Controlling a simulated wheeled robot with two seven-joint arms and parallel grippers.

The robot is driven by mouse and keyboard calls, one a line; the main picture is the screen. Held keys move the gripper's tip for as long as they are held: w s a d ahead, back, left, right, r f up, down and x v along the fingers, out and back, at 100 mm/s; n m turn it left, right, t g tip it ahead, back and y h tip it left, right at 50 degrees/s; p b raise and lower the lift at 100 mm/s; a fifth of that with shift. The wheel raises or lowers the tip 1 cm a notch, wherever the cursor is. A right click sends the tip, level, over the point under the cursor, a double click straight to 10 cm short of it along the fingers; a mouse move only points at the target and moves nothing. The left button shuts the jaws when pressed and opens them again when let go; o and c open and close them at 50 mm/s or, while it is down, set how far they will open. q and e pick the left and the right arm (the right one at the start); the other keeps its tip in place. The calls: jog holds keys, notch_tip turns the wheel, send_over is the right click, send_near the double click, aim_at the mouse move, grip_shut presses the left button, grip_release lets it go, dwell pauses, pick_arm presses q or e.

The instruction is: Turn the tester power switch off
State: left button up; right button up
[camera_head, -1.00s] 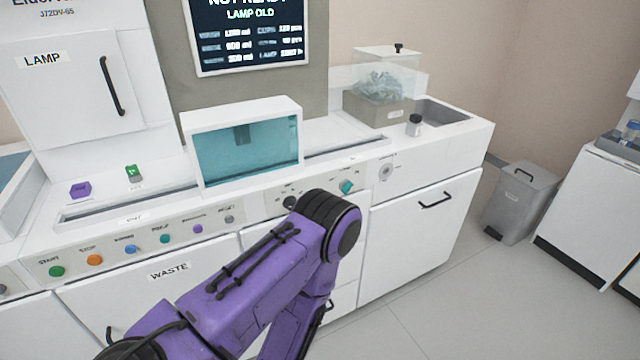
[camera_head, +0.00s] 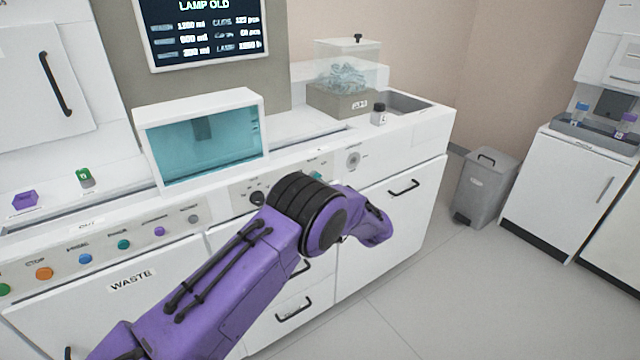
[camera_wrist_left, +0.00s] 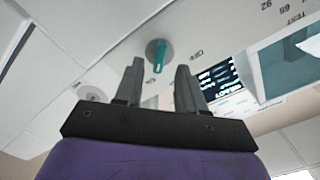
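The likely power switch is a teal-handled rotary knob on a grey round base, on the white front panel. In the head view the teal knob (camera_head: 317,177) shows only in part above my left arm. In the left wrist view the knob (camera_wrist_left: 159,56) is large and clear, with small lettering on the panel beside it. My left gripper (camera_wrist_left: 160,65) is open and empty, its two fingers apart and pointing at the knob, which appears between and beyond their tips. Contact cannot be told. In the head view my arm hides the left gripper. My right gripper is not in view.
A dark knob (camera_head: 257,198) and a grey round fitting (camera_head: 352,160) flank the teal knob. Coloured buttons line the panel at left. A teal-windowed box (camera_head: 205,145) stands above. Drawer handles (camera_head: 404,187) jut out below. A grey bin (camera_head: 484,190) stands on open floor at right.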

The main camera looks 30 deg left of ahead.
pick_arm(q)
jog(key=shift+x, duration=1.85)
grip_shut()
jog(key=shift+f+n, duration=0.1)
jog(key=shift+n, duration=0.2)
jog(key=shift+d+f+n+b, duration=0.1)
jog(key=shift+n+b, duration=3.15)
jog(key=shift+n, duration=5.35)
